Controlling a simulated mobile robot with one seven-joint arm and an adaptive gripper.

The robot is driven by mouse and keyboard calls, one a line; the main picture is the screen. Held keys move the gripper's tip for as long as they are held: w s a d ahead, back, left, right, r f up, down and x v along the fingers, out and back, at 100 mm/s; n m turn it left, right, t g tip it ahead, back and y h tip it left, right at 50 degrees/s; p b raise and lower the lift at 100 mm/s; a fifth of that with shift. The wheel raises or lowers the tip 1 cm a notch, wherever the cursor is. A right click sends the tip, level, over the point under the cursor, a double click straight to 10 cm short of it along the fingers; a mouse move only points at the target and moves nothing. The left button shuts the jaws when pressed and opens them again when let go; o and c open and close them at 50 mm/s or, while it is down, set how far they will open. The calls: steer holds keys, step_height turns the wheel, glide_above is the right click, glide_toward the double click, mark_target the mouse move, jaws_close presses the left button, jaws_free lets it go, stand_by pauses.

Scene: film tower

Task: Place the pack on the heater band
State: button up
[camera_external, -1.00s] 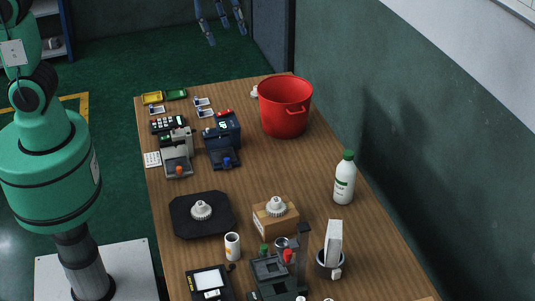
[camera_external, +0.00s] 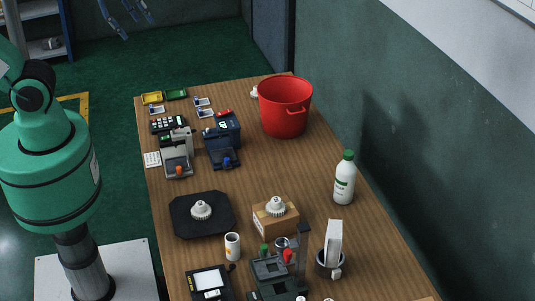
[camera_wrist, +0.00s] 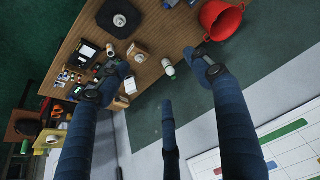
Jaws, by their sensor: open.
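I cannot tell for certain which objects are the pack and the heater band. A small cardboard box (camera_external: 272,227) with a white ribbed knob-like part (camera_external: 276,205) on top stands in the table's near half. A black flat tray (camera_external: 185,225) to its left bears a similar white part (camera_external: 201,209). In the wrist view the tray (camera_wrist: 107,26) is at the top and the box (camera_wrist: 147,56) below it. My gripper (camera_external: 125,20) is high beyond the table's far left end, well away from both. In the wrist view its blue fingers (camera_wrist: 160,80) are spread and empty.
A red bucket (camera_external: 285,108) stands at the table's far right, and a white bottle (camera_external: 344,182) near the right edge. Dark devices (camera_external: 222,142) crowd the far left; a cup (camera_external: 232,247) and more equipment (camera_external: 272,270) stand at the front. The table's middle is fairly clear.

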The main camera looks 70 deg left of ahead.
steer(key=s, duration=0.1)
steer(key=s+f, duration=0.1)
steer(key=s+a, duration=0.1)
steer(key=shift+s+f, duration=0.15)
steer(key=shift+f, duration=0.05)
steer(key=shift+f, duration=0.1)
step_height(320, 180, down, 10)
steer(key=b, duration=1)
